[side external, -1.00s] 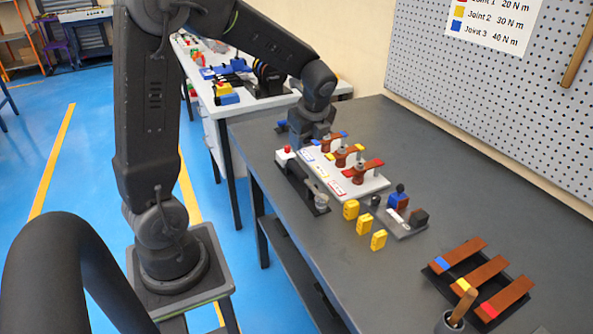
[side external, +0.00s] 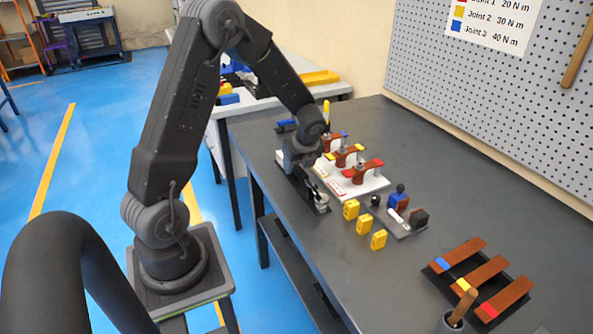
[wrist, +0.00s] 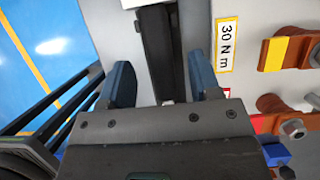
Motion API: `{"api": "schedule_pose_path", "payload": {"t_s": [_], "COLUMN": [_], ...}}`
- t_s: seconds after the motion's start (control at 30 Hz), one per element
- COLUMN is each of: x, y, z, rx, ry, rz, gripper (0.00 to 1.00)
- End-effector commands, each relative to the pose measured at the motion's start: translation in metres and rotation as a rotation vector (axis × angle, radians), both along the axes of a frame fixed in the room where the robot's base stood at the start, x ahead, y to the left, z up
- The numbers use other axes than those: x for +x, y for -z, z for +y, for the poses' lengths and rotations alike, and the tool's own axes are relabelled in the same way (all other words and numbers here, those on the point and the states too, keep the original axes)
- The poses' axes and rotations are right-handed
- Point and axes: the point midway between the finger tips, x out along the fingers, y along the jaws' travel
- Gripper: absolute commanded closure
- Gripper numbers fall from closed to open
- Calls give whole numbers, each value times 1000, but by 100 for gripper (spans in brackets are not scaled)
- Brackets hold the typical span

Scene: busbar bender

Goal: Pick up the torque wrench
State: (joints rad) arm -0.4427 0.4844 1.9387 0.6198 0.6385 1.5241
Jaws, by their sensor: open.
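The torque wrench appears to be the long black bar in the wrist view (wrist: 157,50), lying beside the white board. In the side view, a silver end piece (side external: 321,203) shows at the near end of its dark holder, and my gripper hides much of the rest. My gripper (wrist: 161,80) is open, with one blue finger on each side of the black bar. I cannot tell whether the fingers touch it. In the side view my gripper (side external: 308,178) is low over the holder, at the left edge of the white board.
The white board (side external: 371,187) carries brown busbars with coloured ends; a "30 N m" label (wrist: 227,45) is beside the bar. Several yellow blocks (side external: 364,224) and a small grey tray (side external: 407,224) stand nearer. A rack of brown bars (side external: 480,282) is at right.

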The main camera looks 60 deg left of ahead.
Motion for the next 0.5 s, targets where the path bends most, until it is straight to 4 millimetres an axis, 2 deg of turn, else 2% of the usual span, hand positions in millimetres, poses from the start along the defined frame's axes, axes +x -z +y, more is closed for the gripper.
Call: {"api": "schedule_pose_path", "payload": {"t_s": [0.03, 0.2, 0.5], "x": [0, 1, 1], "y": [9, 27, 30], "z": [3, 11, 12], "rx": [-2, 0, 1], "ry": [-2, -1, -1], "rz": [4, 2, 1], "gripper": [43, 43, 43]}}
